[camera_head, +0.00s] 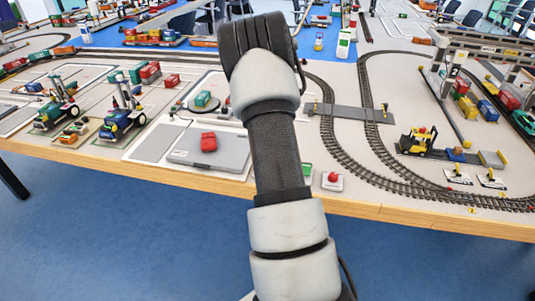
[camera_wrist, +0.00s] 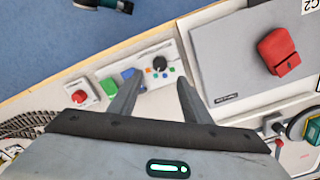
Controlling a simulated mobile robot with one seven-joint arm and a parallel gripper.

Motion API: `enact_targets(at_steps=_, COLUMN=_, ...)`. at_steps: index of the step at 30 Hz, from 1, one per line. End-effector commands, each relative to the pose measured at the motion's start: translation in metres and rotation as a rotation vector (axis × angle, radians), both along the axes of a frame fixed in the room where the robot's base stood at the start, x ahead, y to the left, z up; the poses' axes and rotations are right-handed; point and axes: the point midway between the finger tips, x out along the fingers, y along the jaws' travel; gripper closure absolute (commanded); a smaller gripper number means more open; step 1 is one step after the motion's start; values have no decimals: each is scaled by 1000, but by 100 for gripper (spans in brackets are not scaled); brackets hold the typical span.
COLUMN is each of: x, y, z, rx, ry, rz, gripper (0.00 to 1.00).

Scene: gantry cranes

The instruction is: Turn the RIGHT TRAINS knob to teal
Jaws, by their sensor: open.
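A round black knob (camera_wrist: 159,63) sits on a small pale control panel (camera_wrist: 148,54) in the wrist view. Several small coloured marks, among them blue, green and orange, lie around and below it. The knob's label and pointer are too small to read. My gripper (camera_wrist: 160,80) is open and empty, with its two fingers apart and the knob showing just beyond and between their tips. I cannot tell how far above the panel they are. In the head view my arm hides the knob and the gripper.
A grey box with a red block (camera_wrist: 278,52) lies right of the knob in the wrist view. Green and blue blocks and a red button (camera_wrist: 79,96) lie left. In the head view, rail tracks (camera_head: 340,150) and a yellow forklift (camera_head: 417,140) stand right of my arm.

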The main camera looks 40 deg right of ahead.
Motion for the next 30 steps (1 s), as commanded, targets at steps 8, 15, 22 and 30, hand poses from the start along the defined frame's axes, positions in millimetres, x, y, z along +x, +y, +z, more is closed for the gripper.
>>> enact_targets(at_steps=8, x=1, y=-1, z=63, rx=-3, ry=-3, rz=1, gripper=56)
enact_targets(at_steps=15, x=0, y=0, z=85, rx=-1, ry=0, rz=-1, gripper=56)
enact_targets(at_steps=22, x=0, y=0, z=86, rx=-1, ry=0, rz=0, gripper=56)
enact_targets(at_steps=30, x=0, y=0, z=86, rx=-1, ry=0, rz=0, gripper=56)
